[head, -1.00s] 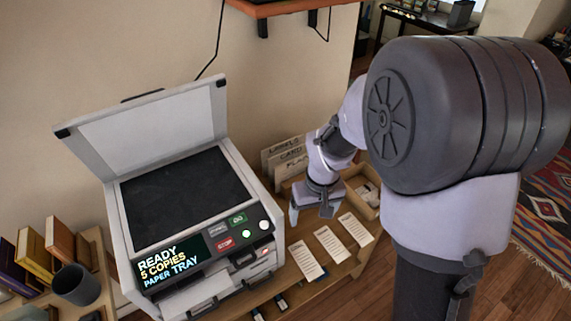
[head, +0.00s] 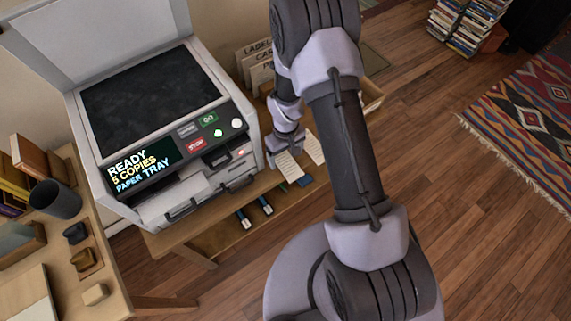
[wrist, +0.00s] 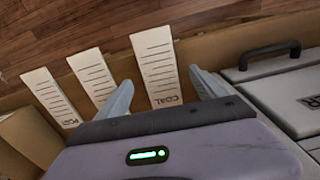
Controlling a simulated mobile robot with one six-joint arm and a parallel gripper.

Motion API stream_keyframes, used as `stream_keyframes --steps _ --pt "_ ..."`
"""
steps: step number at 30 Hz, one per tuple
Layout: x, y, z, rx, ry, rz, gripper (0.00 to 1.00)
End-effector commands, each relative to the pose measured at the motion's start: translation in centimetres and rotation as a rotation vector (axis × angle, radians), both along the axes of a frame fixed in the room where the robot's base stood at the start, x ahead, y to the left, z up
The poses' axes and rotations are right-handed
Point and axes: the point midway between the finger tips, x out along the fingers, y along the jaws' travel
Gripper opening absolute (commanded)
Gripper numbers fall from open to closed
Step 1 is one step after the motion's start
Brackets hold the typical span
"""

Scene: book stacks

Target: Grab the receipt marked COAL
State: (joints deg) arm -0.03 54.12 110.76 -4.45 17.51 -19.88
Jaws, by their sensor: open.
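The receipt marked COAL (wrist: 156,68) is a white lined strip lying on the wooden shelf. In the wrist view it lies between the two spread fingers of my gripper (wrist: 160,76), its printed word close to the palm. The fingers are open with nothing held; whether they touch the shelf I cannot tell. Two other receipts lie to its left: a middle one (wrist: 91,76), partly behind a finger, and a far-left one (wrist: 50,95) with a word too small to read surely. In the head view my gripper (head: 272,158) is beside the printer, above the receipts, partly hiding them.
The printer (head: 238,103), lid raised, stands left of my gripper; its screen reads READY, 5 COPIES, PAPER TRAY. Upright cards (head: 256,62) stand behind. A side table (head: 120,290) with a dark cup (head: 56,200) is at left. Wooden floor (head: 470,220) lies open at right.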

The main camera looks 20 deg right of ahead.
Motion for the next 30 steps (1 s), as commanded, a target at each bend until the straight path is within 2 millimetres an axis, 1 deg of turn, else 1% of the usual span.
stream_keyframes --steps 1,3,10,11,12,14,15,20,21,26,29,30 --pt "0.0 0.0 -1.3 0.0 0.001 -0.001 0.8" --pt "0.0 0.0 -2.0 0.0 0.001 -0.001 0.8" --pt "0.0 0.0 -2.1 0.0 -0.001 0.0 0.8" --pt "0.0 0.0 -2.1 0.0 -0.001 0.0 0.76" --pt "0.0 0.0 -2.1 0.0 -0.001 0.0 0.68" --pt "0.0 0.0 -2.1 0.0 -0.001 0.0 0.56" --pt "0.0 0.0 -2.1 0.0 -0.001 0.0 0.49" --pt "0.0 0.0 -2.1 0.0 0.0 0.0 0.17" --pt "0.0 0.0 -2.1 0.0 0.0 0.0 0.16" --pt "0.0 0.0 -2.1 0.0 -0.001 0.0 0.16" --pt "0.0 0.0 -1.6 0.0 -0.001 0.0 0.16" --pt "0.1 0.0 -1.1 0.0 -0.001 -0.001 0.16"
